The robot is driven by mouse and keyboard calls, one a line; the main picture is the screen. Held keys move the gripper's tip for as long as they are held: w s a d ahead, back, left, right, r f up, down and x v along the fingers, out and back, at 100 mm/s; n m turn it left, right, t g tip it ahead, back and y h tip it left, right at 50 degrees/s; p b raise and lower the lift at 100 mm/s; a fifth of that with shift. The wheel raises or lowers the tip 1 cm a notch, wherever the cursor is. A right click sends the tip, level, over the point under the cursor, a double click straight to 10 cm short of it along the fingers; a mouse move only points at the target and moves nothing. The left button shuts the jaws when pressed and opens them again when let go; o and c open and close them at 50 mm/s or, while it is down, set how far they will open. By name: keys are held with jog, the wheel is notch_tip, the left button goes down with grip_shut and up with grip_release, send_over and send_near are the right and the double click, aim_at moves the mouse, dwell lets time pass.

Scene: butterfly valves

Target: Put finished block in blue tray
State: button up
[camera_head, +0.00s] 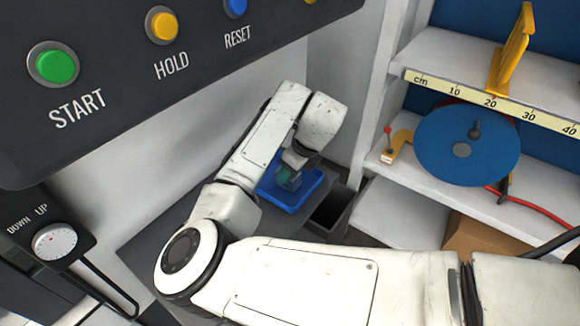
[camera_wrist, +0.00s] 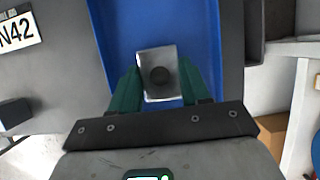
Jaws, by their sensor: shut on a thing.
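The finished block (camera_wrist: 158,60) is a grey metal piece with a dark round spot on its face. It sits between the green fingers of my gripper (camera_wrist: 160,85), which is shut on it. In the wrist view the blue tray (camera_wrist: 112,30) lies behind and around the block, so the block is over or in it; I cannot tell whether it touches the tray floor. In the head view the blue tray (camera_head: 316,181) is beyond my arm, with my gripper (camera_head: 289,180) inside its outline. The block is too small to make out there.
A dark open bin (camera_head: 331,210) stands just right of the tray. White shelves at right hold a blue disc (camera_head: 467,145) and a yellow bracket (camera_head: 511,55). A panel with a green START button (camera_head: 54,65) hangs at upper left. A cardboard box (camera_head: 478,238) sits low.

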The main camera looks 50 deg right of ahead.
jog(key=shift+f, duration=0.1)
jog(key=o, duration=1.3)
jog(key=b+v, duration=0.1)
jog(key=v, duration=1.1)
